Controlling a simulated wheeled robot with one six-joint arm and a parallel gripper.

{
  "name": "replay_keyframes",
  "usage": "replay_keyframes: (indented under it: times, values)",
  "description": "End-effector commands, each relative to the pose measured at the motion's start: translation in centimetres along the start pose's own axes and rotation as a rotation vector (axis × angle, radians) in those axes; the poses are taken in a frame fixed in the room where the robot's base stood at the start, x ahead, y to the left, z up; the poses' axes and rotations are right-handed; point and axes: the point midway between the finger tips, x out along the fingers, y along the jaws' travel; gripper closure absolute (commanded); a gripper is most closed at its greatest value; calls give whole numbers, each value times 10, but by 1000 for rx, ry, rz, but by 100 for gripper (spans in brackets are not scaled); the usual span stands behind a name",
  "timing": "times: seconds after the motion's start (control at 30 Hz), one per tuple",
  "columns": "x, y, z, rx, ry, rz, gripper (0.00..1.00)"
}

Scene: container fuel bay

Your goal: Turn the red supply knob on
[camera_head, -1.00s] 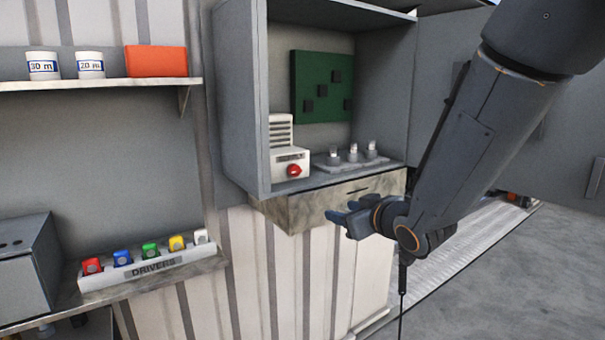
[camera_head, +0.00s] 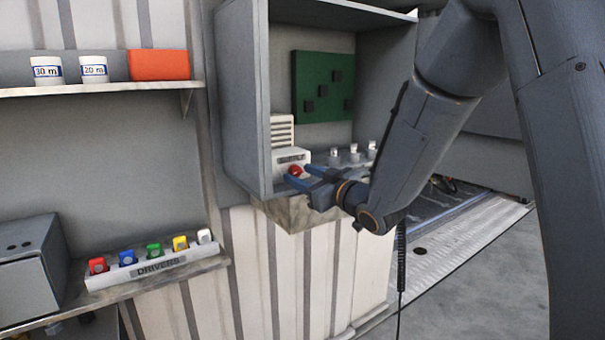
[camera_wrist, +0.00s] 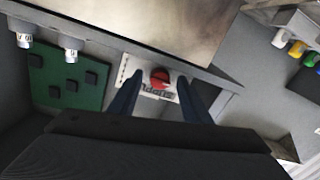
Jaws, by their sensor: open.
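The red supply knob (camera_head: 295,171) is on the front of a small white unit (camera_head: 291,156) at the lower left inside the grey open cabinet. In the wrist view the red knob (camera_wrist: 160,77) shows between my two blue fingers, on the white face with partly covered lettering. My gripper (camera_head: 299,175) is open, with its fingertips at the cabinet's front, close to the knob and on either side of it. I cannot tell whether a finger touches the knob.
A green board (camera_head: 322,87) is on the cabinet's back wall. Several small metal fittings (camera_head: 353,153) stand right of the unit, close to my arm. The cabinet's left wall (camera_head: 243,100) is near my fingers. A rack of coloured drivers (camera_head: 150,268) sits on the lower left shelf.

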Motion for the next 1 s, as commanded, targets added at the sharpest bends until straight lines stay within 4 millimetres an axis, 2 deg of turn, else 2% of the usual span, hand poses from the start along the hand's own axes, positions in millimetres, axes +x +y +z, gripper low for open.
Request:
replay_keyframes:
  times: [0.27, 0.53, 0.77, 1.0]
  values:
    - [2, 0, 1, 0, -1, 0, 56]
    - [2, 0, 0, 0, -1, 0, 97]
    - [2, 0, 0, 19, 0, 0, 97]
    - [2, 0, 0, 130, 4, 1, 97]
